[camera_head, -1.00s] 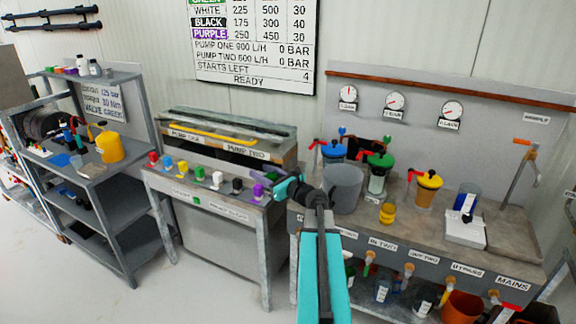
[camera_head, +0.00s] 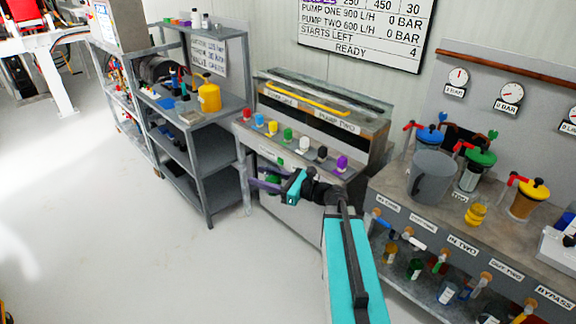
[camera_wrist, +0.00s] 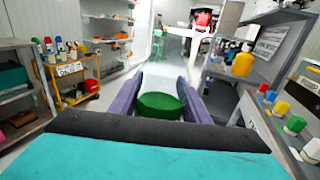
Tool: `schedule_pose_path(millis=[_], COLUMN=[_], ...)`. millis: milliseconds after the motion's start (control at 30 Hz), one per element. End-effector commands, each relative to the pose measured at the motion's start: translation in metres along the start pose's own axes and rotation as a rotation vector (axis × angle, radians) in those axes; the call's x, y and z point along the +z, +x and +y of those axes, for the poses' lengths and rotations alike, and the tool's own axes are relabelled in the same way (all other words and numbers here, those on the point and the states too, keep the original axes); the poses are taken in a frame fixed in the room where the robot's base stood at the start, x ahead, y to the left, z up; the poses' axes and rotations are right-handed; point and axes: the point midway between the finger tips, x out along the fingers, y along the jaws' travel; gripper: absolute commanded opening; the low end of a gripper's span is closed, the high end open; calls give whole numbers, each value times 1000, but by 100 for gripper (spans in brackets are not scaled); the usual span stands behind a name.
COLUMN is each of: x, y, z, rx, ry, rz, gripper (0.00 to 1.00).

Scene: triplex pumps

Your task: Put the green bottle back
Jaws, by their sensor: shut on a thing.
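My gripper (camera_head: 255,178) is in front of the pump console, at the end of my outstretched arm. In the wrist view its two purple fingers (camera_wrist: 158,98) are shut on a round dark green thing (camera_wrist: 160,106), taken as the green bottle. Only its rounded top or side shows; the rest is hidden by the fingers and wrist. A little of its green (camera_head: 273,184) shows between the fingers in the head view, above the floor.
The console with coloured knobs (camera_head: 287,134) is close to the gripper. A grey shelf unit (camera_head: 190,150) stands to its left. The right bench (camera_head: 400,195) has bottles beneath. A yellow trolley (camera_wrist: 75,70) carries several bottles. Floor at left is clear.

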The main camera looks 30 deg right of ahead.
Motion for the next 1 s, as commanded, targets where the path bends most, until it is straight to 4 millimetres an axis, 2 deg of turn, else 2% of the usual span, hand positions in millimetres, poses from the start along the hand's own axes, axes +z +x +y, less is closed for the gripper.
schedule_pose_path(millis=[33,200,400,600,1000], x=[-2,-6,-9,-10,-10], y=[9,32,46,50,50], z=[17,67,106,118,118], rx=[37,152,245,275,273], ry=[1,0,2,2,2], rz=[-2,-8,-15,-17,-17], gripper=[15,15,15,15,15])
